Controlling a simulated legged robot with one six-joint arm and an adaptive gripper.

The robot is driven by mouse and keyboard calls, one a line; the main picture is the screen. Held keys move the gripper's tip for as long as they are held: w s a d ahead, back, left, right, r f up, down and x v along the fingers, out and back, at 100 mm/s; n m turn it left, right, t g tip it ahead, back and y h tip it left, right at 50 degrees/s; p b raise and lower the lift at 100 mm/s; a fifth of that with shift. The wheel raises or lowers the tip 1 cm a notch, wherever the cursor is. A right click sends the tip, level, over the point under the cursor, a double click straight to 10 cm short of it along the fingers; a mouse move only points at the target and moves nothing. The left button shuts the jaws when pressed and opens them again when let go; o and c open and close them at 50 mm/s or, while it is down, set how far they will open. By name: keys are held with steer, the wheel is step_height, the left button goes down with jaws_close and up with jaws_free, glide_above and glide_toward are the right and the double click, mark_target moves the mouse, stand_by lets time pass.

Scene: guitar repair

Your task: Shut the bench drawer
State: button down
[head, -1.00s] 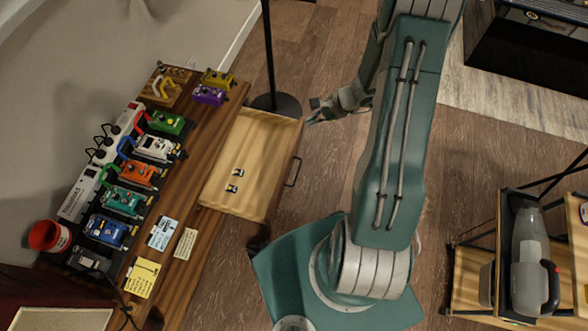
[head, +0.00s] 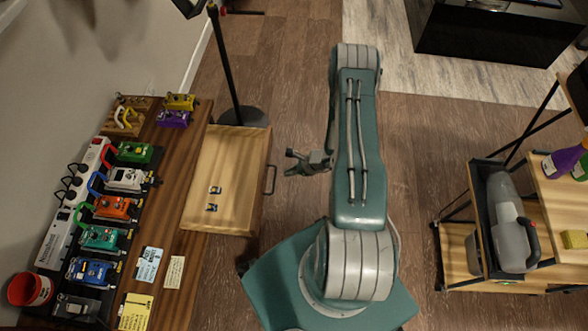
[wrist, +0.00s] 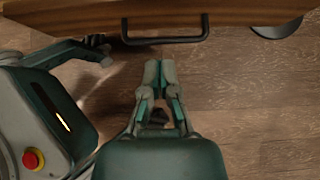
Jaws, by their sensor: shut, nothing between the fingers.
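The bench drawer (head: 232,170) is pulled out from the right side of the wooden bench (head: 176,215). Two small items (head: 213,199) lie in it. Its dark bar handle (head: 269,180) is on the drawer's right-hand front. My gripper (head: 290,163) is shut and empty, just to the right of the handle and apart from it. In the wrist view the drawer front (wrist: 165,12) and handle (wrist: 165,38) cross the top, and my shut gripper (wrist: 159,64) points at the handle with a gap between them.
Several colored pedals (head: 116,208) and a red cup (head: 28,289) stand on the bench. A black stand (head: 240,116) is behind the drawer. A cart (head: 460,270) with a handheld vacuum (head: 505,215) is at the right.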

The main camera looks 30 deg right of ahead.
mark_target(264, 176)
steer(key=w+a+f, duration=0.2)
steer(key=a, duration=0.1)
steer(key=w+a+f, duration=0.1)
steer(key=a, duration=0.1)
steer(key=shift+w, duration=0.3)
steer(key=shift+w+a, duration=0.35)
steer(key=shift+a, duration=0.15)
steer(key=w+a, duration=0.4)
steer(key=a, duration=0.2)
steer(key=w+a, duration=0.4)
steer(key=a, duration=0.2)
steer(key=w+a, duration=0.5)
steer(key=a, duration=0.1)
steer(key=shift+a, duration=0.1)
steer(key=shift+w, duration=0.1)
